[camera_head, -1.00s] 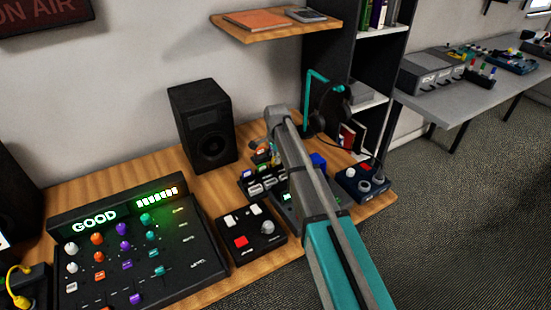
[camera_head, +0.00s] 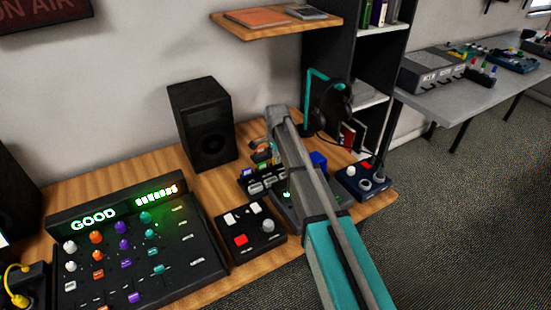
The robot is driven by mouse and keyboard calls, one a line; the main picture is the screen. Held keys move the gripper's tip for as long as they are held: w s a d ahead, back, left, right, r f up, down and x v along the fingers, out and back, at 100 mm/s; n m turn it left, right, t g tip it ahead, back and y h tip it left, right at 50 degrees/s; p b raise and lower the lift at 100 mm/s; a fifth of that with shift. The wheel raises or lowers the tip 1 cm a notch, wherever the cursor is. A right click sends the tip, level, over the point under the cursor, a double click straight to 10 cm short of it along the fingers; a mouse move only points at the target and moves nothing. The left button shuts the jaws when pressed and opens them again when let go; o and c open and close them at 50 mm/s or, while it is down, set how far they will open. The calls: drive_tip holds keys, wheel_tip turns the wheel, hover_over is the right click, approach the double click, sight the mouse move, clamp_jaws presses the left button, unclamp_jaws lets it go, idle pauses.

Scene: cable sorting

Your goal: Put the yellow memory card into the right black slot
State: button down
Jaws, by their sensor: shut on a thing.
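My arm reaches in from the lower right and bends down at its far end over the back of the wooden desk. My gripper (camera_head: 262,154) is small in the view and partly hidden by clutter and my arm. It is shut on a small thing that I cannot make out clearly. I cannot pick out the yellow memory card for certain; a small yellow-orange patch shows near the gripper. Below the gripper is a dark slotted unit (camera_head: 255,187) with pale labels and small coloured pieces. My arm hides its right part, and I cannot tell the right black slot apart.
A black speaker (camera_head: 203,125) stands left of the gripper. A mixing console (camera_head: 140,250) showing GOOD and a small control box (camera_head: 251,232) lie in front. A dark blue knob box (camera_head: 362,183) and a headphone stand (camera_head: 309,90) are to the right. A shelf (camera_head: 275,27) hangs above.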

idle(0.4)
drive_tip(key=c, duration=0.7)
unclamp_jaws()
drive_tip(key=shift+o, duration=0.2)
drive_tip(key=o, duration=0.5)
drive_tip(key=shift+w, duration=0.1)
drive_tip(key=shift+r+p, duration=3.45)
drive_tip(key=shift+p, duration=0.1)
drive_tip(key=shift+d, duration=0.1)
